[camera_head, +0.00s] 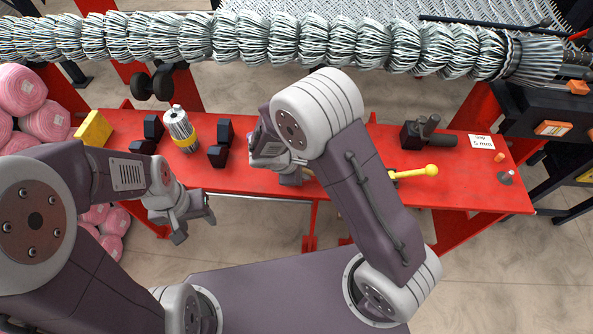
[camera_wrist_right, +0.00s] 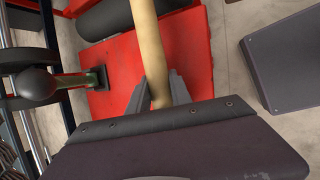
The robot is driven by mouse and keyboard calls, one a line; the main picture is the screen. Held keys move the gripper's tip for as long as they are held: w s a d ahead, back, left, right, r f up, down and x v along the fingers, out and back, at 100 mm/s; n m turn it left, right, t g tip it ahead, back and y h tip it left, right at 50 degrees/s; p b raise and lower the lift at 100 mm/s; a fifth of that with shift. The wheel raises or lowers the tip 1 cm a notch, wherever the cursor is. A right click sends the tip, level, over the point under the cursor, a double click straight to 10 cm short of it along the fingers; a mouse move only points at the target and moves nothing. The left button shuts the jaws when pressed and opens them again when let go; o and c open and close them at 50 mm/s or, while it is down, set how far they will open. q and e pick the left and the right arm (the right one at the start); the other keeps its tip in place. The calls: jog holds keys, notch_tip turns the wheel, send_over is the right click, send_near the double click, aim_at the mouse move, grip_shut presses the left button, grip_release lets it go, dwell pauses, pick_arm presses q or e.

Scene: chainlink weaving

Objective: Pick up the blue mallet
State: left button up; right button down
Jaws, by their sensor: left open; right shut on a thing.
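A pale yellow rod like a tool handle (camera_wrist_right: 148,45) runs between the fingers of my right gripper (camera_wrist_right: 160,92) in the right wrist view. The gripper is shut on it. In the head view a yellow handle with a rounded end (camera_head: 413,173) sticks out to the right from behind my right arm, over the red bench. No blue mallet head can be made out; my arm hides part of the bench there. My left gripper (camera_head: 193,222) is open and empty, in front of the bench's left part.
The red bench (camera_head: 480,187) carries a silver can with a yellow band (camera_head: 181,130), dark blocks (camera_head: 219,142), a dark clamp-like tool (camera_head: 425,133) and a small sign (camera_head: 482,142). A yellow block (camera_head: 93,130) is at the left end. Pink spools (camera_head: 22,90) are stacked left. A wire roll (camera_head: 270,38) spans the back.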

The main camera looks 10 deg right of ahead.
notch_tip(320, 180, up, 5)
jog(key=shift+f+p, duration=0.15)
jog(key=shift+p, duration=0.55)
jog(key=s+d+r, duration=0.1)
jog(key=s+r, duration=0.5)
jog(key=s, duration=0.5)
jog(key=shift+s+d+r+p, duration=0.2)
jog(key=shift+s+p, duration=0.1)
jog(key=shift+p, duration=0.15)
jog(key=c, duration=1.7)
grip_release()
jog(key=shift+f, duration=0.1)
grip_shut()
